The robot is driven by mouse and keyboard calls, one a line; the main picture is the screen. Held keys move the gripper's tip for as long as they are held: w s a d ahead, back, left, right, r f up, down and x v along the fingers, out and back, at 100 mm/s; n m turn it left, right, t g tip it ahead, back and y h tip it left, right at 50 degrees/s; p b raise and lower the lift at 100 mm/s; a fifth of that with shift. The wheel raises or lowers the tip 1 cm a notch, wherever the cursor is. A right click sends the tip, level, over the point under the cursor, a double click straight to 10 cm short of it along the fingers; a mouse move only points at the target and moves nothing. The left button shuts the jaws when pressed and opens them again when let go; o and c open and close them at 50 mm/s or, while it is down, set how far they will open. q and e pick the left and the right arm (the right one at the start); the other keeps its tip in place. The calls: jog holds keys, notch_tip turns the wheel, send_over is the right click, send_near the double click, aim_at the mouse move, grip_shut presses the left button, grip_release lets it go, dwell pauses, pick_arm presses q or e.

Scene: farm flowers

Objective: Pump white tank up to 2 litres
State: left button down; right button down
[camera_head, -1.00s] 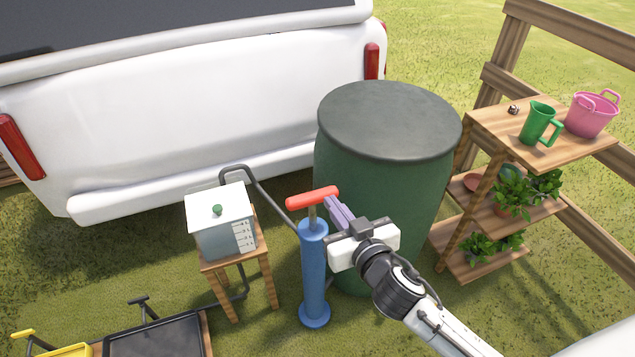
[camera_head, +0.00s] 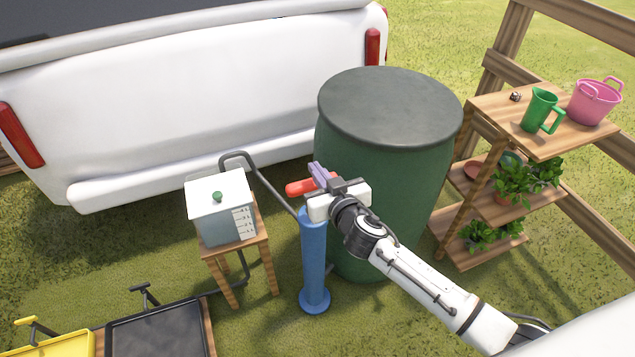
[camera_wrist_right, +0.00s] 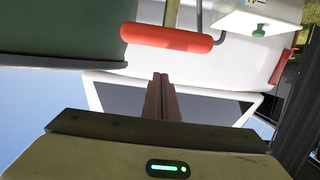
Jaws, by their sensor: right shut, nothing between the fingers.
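The white tank (camera_head: 220,214) is a box with a green knob on its lid and a marked scale on its front, on a wooden stool. The water level is too small to read. The blue pump (camera_head: 314,262) stands upright to its right, with a red handle (camera_head: 300,187) on top. My right gripper (camera_head: 318,171) is shut and empty at the handle, covering part of it in the head view. In the right wrist view the red handle (camera_wrist_right: 166,37) lies beyond the shut fingertips (camera_wrist_right: 160,78), apart from them in the picture. My left gripper is not in view.
A dark hose (camera_head: 262,180) runs between tank and pump. A green barrel (camera_head: 390,110) stands close behind the pump. A white vehicle (camera_head: 190,110) is behind. A wooden shelf (camera_head: 560,140) is at right; black (camera_head: 155,335) and yellow trays are front left.

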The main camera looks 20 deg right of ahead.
aim_at(313, 185)
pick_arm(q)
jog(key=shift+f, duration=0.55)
pick_arm(e)
jog(key=shift+s+f, duration=0.15)
jog(key=shift+f, duration=1.55)
pick_arm(q)
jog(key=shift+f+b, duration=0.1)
jog(key=shift+b, duration=0.25)
pick_arm(e)
jog(key=shift+f, duration=0.1)
